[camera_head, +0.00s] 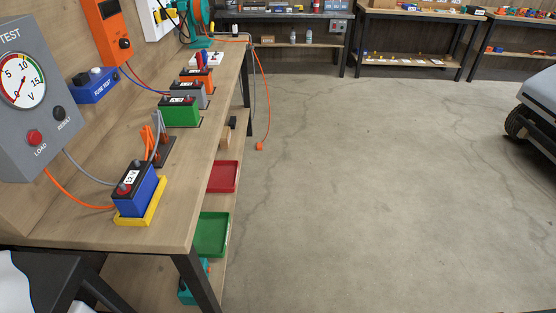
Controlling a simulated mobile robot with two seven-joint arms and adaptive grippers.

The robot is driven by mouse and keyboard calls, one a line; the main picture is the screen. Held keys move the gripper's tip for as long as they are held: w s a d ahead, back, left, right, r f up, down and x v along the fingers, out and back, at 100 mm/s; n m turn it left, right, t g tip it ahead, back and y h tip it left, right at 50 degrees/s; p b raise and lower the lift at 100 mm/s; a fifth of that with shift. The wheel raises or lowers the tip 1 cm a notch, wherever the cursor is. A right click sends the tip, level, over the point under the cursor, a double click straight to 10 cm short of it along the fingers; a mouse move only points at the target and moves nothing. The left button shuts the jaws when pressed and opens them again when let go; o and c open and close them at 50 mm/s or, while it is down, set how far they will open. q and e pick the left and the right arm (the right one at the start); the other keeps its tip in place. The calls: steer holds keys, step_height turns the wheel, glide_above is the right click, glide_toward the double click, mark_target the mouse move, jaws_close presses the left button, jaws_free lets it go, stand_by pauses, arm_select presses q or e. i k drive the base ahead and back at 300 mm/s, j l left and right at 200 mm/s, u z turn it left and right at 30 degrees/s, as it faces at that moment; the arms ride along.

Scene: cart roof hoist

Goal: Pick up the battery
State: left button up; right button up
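Several batteries stand on the long wooden bench at the left. The nearest is a blue battery (137,190) with a dark top, a red terminal and a white label; it sits upright in a yellow tray (140,214) near the bench's front end. Farther along the bench stand a green battery (179,111), a grey battery (189,95) and an orange battery (197,77), each with a dark top. Which one the task means cannot be told. Neither of my grippers is in view.
A grey gauge tester (28,95) stands at the left, its orange and grey cables running toward the blue battery. Orange and grey clamps (153,140) stand behind it. Red (223,176) and green (212,235) trays sit under the bench. The concrete floor (370,190) right of the bench is clear.

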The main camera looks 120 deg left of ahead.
mark_target(133, 195)
steer(key=i+j+u, duration=0.1)
steer(key=j+u, duration=0.15)
steer(key=i+j+u, duration=0.1)
steer(key=j+u, duration=0.15)
steer(key=u, duration=4.85)
